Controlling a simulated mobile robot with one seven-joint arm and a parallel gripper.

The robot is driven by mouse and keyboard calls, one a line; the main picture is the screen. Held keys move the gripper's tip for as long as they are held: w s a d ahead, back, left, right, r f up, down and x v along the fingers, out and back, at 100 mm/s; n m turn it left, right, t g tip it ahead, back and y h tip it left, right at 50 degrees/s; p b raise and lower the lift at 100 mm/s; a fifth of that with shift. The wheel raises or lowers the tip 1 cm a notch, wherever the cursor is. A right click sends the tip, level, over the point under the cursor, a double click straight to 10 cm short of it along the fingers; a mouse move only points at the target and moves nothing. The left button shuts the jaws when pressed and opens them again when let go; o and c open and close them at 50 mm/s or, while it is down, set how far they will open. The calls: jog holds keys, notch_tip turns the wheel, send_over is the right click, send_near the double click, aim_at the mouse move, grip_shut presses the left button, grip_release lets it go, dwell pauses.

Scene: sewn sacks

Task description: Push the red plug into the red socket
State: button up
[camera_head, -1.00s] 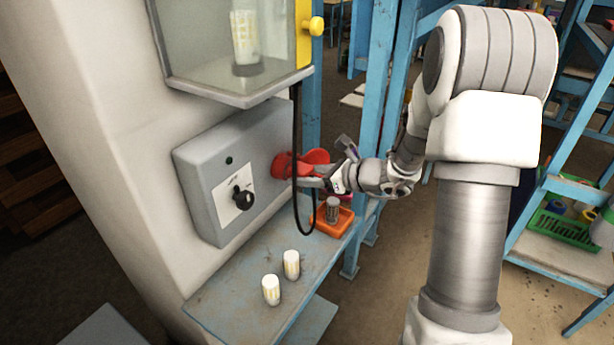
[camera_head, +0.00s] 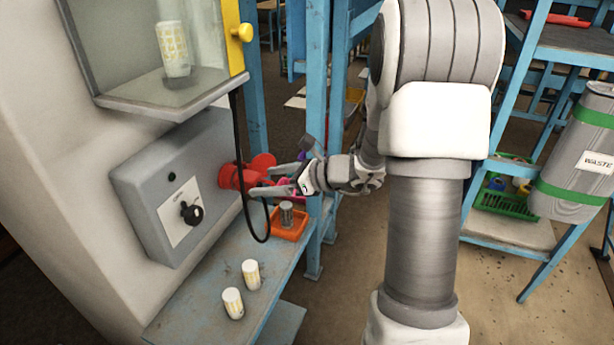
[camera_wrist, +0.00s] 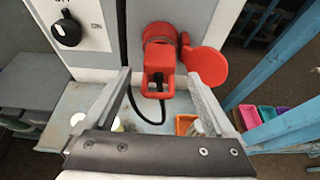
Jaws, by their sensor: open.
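The red socket (camera_wrist: 160,40) sits on the side of the grey box, its round red lid (camera_wrist: 207,66) swung open to the right. The red plug (camera_wrist: 158,84), with a looped handle and black cable, lines up with the socket and appears to be in it; how deep I cannot tell. In the head view the socket (camera_head: 229,176) is partly covered by the cable and gripper. My gripper (camera_wrist: 158,72) is open, one finger on each side of the plug with gaps between. It also shows in the head view (camera_head: 262,181).
The grey box (camera_head: 165,190) has a black knob (camera_head: 192,214). The black cable (camera_head: 243,210) hangs close to the gripper. Blue posts stand behind.

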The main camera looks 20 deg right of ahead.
jog(key=v, duration=1.2)
jog(key=shift+s, duration=0.3)
jog(key=shift+d, duration=0.1)
jog(key=s+a+r+n+g+h, duration=0.1)
jog(key=s+a+r+n+g, duration=0.15)
jog(key=s+a+n, duration=0.45)
jog(key=s+a+r+n+g+h, duration=0.1)
jog(key=s+a+r+n+g, duration=0.1)
jog(key=s+a+n+g, duration=0.45)
jog(key=s+d+r+n+t+h, duration=0.1)
jog(key=s+d+n+t+h, duration=0.2)
jog(key=n, duration=1)
jog(key=s+t+h, duration=0.2)
jog(key=h, duration=0.2)
jog(key=shift+s+n, duration=0.1)
jog(key=shift+n, duration=0.15)
